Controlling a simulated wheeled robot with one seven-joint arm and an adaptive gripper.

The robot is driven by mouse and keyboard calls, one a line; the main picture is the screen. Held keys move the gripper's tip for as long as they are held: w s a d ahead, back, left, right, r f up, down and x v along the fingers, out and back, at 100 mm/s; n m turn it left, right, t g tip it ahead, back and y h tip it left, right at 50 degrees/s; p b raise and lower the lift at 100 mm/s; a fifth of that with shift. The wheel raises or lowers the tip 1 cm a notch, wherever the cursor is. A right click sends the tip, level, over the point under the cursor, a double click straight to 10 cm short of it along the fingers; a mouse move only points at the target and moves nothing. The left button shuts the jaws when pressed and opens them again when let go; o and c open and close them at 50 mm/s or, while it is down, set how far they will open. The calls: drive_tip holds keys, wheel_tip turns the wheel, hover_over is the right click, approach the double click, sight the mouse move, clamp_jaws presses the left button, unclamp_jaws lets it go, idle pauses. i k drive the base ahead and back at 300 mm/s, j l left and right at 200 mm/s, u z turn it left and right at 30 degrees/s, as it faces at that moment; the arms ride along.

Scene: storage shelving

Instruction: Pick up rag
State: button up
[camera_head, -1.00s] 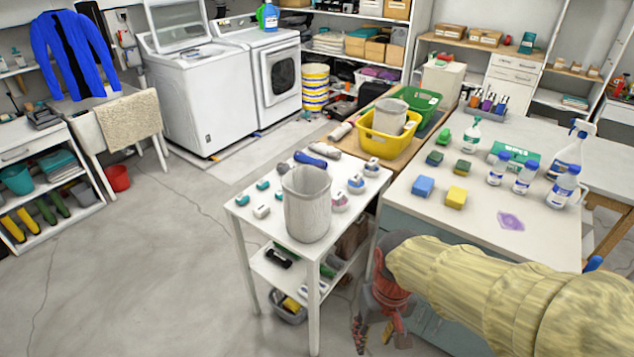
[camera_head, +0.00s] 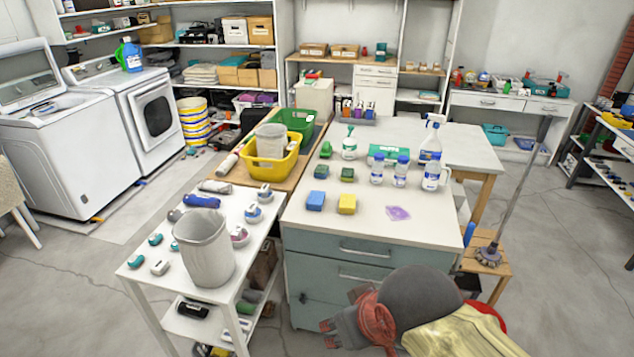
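A small flat purple cloth, which looks like the rag (camera_head: 397,213), lies on the white top of the teal drawer cabinet (camera_head: 425,228), close to its front edge. My gripper (camera_head: 328,333) is low in front of the cabinet, below the level of its top and apart from the rag. Its fingers point left and are seen edge-on, so their opening is unclear. Nothing visible is held in it.
Blue (camera_head: 315,201) and yellow (camera_head: 347,204) sponges lie left of the rag. Spray bottles (camera_head: 431,140) and smaller bottles stand behind it. A white side table (camera_head: 150,285) with a grey bin (camera_head: 203,247) adjoins on the left. A brush (camera_head: 489,255) stands at right.

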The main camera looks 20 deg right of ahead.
sight(347, 205)
drive_tip(key=z, duration=2.05)
drive_tip(key=u, duration=1.4)
drive_tip(key=i+j, duration=0.25)
drive_tip(key=i, duration=0.25)
drive_tip(key=i+j, duration=0.2)
drive_tip(key=i, duration=0.25)
drive_tip(key=i+j, duration=0.25)
drive_tip(key=i, duration=0.25)
